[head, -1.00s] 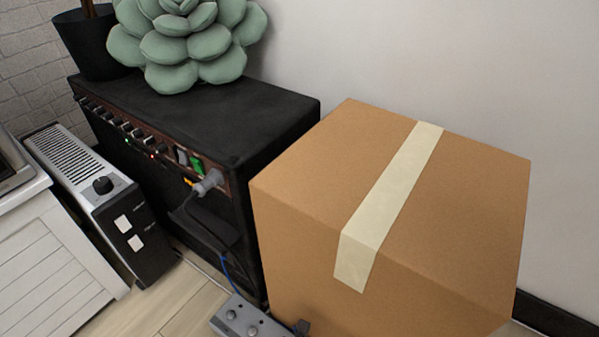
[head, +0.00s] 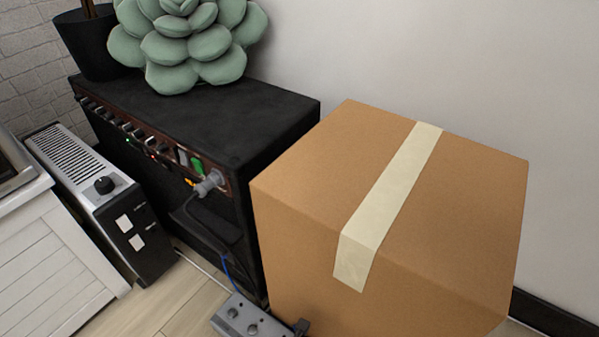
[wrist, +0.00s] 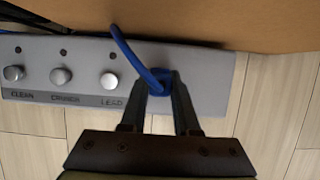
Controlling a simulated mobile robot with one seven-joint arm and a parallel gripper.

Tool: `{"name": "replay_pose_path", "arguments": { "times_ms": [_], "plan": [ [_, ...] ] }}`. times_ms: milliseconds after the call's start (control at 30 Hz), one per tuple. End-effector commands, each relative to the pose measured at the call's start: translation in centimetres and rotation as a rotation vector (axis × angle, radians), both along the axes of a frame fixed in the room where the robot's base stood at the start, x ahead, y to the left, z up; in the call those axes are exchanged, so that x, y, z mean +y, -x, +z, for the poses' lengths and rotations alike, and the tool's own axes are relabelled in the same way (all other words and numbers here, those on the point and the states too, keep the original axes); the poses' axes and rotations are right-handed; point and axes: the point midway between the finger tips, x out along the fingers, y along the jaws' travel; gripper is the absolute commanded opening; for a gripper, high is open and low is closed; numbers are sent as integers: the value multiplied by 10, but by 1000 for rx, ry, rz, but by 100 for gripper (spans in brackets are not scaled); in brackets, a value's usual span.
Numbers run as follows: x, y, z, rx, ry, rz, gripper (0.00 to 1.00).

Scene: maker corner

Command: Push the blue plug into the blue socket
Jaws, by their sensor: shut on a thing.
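In the wrist view, my gripper (wrist: 160,80) is shut on the blue plug (wrist: 156,91), over the right part of the grey pedal unit (wrist: 206,86). A blue cable (wrist: 125,47) rises from the plug and curves to the upper left. The fingers and plug cover the spot beneath, so I cannot see the blue socket or tell how deep the plug sits. In the head view, the pedal unit (head: 238,318) shows at the bottom edge, with a bit of blue cable (head: 226,268) behind it.
A large taped cardboard box (head: 300,190) stands close beside the pedal unit; its side (wrist: 230,22) spans the top of the wrist view. A black amplifier (head: 215,115) with a grey plug (head: 209,183) in its panel stands behind. A heater (head: 105,210) is at left. Wooden floor (wrist: 275,95) is clear.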

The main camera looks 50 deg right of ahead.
Motion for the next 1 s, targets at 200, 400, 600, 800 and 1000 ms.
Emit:
{"name": "replay_pose_path", "arguments": {
  "times_ms": [200,400,600,800,1000],
  "plan": [
    [0,0,0,0,0,0,0],
    [0,0,-2,0,0,0,0],
    [0,0,-6,0,0,0,0],
    [0,0,-10,1,0,0,0],
    [0,0,-12,1,0,0,40]
  ]
}}
